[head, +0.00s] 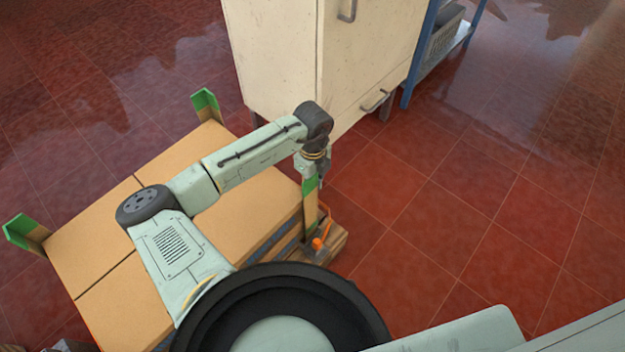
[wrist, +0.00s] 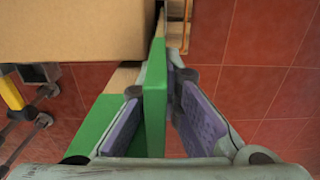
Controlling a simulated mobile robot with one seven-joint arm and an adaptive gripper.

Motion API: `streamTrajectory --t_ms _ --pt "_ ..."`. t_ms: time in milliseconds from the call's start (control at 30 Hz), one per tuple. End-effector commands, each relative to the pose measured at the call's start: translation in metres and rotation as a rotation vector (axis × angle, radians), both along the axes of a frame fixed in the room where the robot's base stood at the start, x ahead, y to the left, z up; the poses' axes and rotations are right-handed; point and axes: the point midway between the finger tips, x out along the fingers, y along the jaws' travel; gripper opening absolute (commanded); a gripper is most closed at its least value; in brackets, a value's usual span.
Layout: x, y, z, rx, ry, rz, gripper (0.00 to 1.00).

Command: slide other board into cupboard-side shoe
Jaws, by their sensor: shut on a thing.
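My gripper (head: 309,168) is at the right corner of the stack of tan boxes (head: 250,205). It is shut on a green corner board (head: 310,200), which stands roughly upright beside the boxes. In the wrist view the jaws (wrist: 160,100) pinch one flange of this green board (wrist: 154,85), and its other flange (wrist: 108,122) spreads to the left. The board's lower end is near a wooden base (head: 328,252) with a small orange part (head: 319,243). I cannot tell whether it sits in a shoe there. Other green boards stand at the back corner (head: 205,104) and left corner (head: 24,234).
A cream cupboard (head: 275,60) stands behind the stack, with a blue rack (head: 438,45) to its right. Red tiled floor (head: 470,210) is clear on the right. In the wrist view a yellow and grey object (wrist: 12,93) is at the left edge.

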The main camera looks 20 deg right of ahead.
Motion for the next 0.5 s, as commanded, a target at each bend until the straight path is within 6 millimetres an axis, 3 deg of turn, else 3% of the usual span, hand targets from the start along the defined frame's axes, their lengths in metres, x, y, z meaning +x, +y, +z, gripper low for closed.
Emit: streamTrajectory --t_ms 200,233,500 --pt "0.0001 0.0001 0.0001 0.0 0.0 0.0 0.0" --pt "0.0 0.0 0.0001 0.0 0.0 0.0 0.07" --pt "0.0 0.0 0.0 0.0 0.0 0.0 0.25"
